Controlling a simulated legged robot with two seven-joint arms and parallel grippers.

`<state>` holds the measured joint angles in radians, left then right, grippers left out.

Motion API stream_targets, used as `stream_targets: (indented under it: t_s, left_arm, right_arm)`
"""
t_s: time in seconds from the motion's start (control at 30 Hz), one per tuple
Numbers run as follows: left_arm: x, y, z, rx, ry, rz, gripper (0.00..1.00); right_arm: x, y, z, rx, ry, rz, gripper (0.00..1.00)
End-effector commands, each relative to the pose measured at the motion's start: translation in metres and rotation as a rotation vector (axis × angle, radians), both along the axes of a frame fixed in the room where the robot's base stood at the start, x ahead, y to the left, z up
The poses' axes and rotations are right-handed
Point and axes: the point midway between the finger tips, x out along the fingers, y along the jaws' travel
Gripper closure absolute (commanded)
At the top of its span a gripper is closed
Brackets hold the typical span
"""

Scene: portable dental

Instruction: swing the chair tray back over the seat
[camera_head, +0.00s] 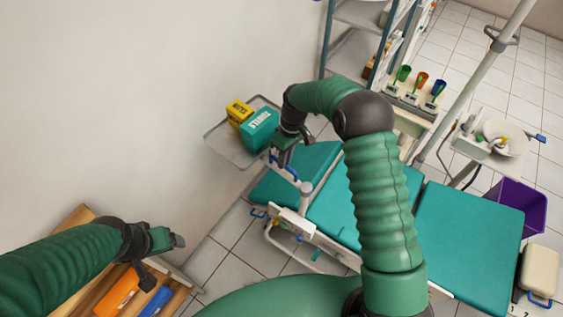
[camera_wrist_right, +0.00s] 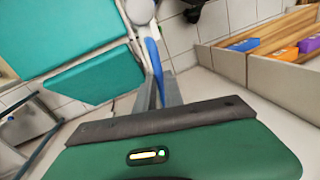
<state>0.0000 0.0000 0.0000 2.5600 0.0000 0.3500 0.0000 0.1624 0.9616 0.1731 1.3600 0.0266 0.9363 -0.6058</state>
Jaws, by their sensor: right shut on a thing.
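The grey chair tray (camera_head: 224,141) is at the left of the dental chair, beside the wall, away from over the teal seat (camera_head: 345,205). A yellow box (camera_head: 239,112) and a teal box (camera_head: 259,129) stand on it. My right gripper (camera_head: 284,158) is at the tray's near right side, shut on the blue handle (camera_head: 289,169). In the right wrist view the blue handle (camera_wrist_right: 154,62) runs between the fingers (camera_wrist_right: 158,92); its gripped end is partly hidden. My left gripper (camera_head: 172,241) is at lower left, above a wooden drawer unit; its finger gap is unclear.
The wooden unit (camera_head: 80,218) holds orange and blue boxes. A white wall stands behind the tray. A shelf rack (camera_head: 350,45) is at the back, a spittoon basin (camera_head: 502,136) and a purple bin (camera_head: 520,203) at right. Tiled floor shows between wall and chair.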

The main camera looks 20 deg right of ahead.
Motion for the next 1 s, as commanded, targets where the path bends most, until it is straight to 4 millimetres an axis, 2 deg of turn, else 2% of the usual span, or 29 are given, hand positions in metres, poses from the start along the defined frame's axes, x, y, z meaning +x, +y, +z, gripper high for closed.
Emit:
stream_targets:
  t_s: [0.4,1.0]
  left_arm:
    - [0.000,0.000,-0.003,0.000,0.000,0.000,0.21]
    - [0.000,0.000,-0.005,0.000,0.000,0.000,0.21]
  right_arm:
    - [0.010,-0.020,0.001,-0.001,-0.007,-0.209,1.00]
    - [0.013,-0.050,0.001,-0.001,-0.006,-0.510,1.00]
